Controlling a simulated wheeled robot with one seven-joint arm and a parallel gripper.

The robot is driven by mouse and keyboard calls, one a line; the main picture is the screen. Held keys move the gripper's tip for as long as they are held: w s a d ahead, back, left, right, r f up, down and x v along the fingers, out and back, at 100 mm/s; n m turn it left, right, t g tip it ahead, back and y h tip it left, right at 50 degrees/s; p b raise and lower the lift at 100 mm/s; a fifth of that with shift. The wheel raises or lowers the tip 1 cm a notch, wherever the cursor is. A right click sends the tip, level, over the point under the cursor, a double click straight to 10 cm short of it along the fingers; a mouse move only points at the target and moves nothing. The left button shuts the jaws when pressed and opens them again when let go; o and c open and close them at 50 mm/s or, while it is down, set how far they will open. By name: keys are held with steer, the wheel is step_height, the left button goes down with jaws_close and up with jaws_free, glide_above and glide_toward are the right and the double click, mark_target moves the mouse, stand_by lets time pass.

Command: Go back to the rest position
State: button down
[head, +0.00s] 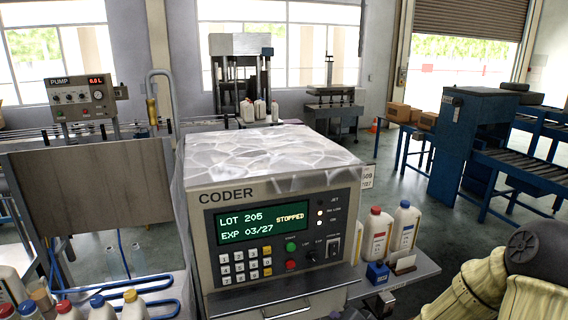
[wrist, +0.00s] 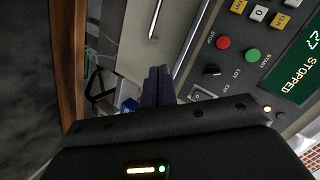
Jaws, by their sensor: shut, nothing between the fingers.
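My gripper (wrist: 158,84) shows in the wrist view, with its dark fingers together and nothing between them. The fingers stand close to the coder's front panel, which fills the right of that view; I cannot tell whether they touch anything. The coder (head: 270,190) stands in the middle of the head view. Its display (head: 262,225) reads LOT 205, EXP 03/27 and STOPPED. A green button (wrist: 252,55) and a red button (wrist: 223,42) sit on the panel beside a dark knob (wrist: 211,70). My arm is at the lower right of the head view; the gripper is out of sight there.
A red-capped bottle (head: 376,236) and a blue-capped bottle (head: 404,226) stand on a shelf right of the coder. Several capped bottles stand at the lower left. A pump unit (head: 82,97) is at the left. A blue machine with a roller conveyor (head: 520,175) is at the right.

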steer(key=s+r+n+g+h, duration=0.2)
steer(key=s+n+g, duration=0.1)
steer(key=s, duration=0.4)
steer(key=s+d+r+n+g+h, duration=0.1)
steer(key=s+r+n+g+h, duration=0.1)
steer(key=s, duration=0.6)
steer(key=n+g+h, duration=0.1)
steer(key=n+g, duration=0.1)
steer(key=g, duration=0.1)
steer(key=shift+d, duration=0.2)
